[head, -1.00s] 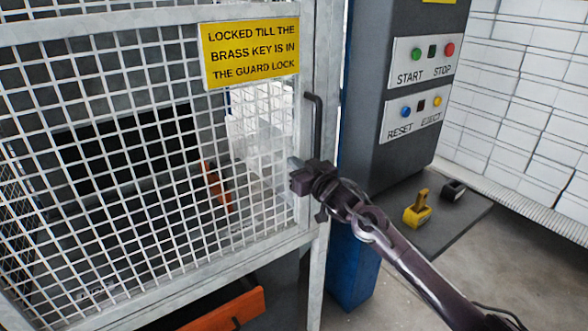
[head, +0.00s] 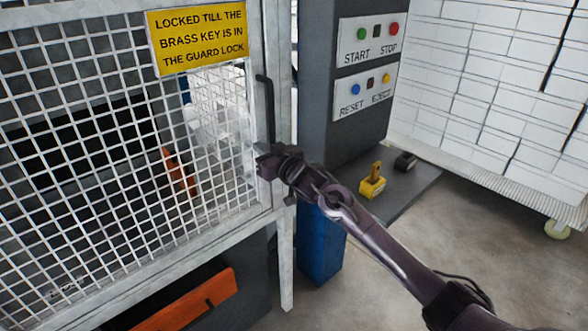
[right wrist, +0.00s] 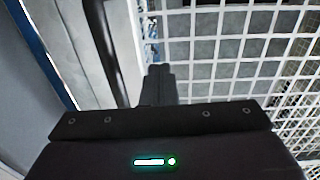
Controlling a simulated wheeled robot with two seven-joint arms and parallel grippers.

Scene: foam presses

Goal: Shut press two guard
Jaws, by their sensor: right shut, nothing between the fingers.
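The press guard (head: 95,101) is a grey-framed wire mesh door with a yellow sign (head: 201,38) near its top right corner. Its dark upright handle (head: 268,108) is on the right edge, and the handle also shows in the right wrist view (right wrist: 103,45). The guard's right edge lies close along the grey post (head: 285,240); I cannot tell whether it is latched. My right gripper (head: 264,165) is shut and empty, its fingertips at the guard's right frame just below the handle. Its closed fingers (right wrist: 158,84) point at the frame and mesh. My left gripper is not in view.
A dark control column (head: 345,125) with start, stop, reset and eject buttons stands to the right. An orange bar (head: 190,303) lies below the guard. Floor is clear at lower right.

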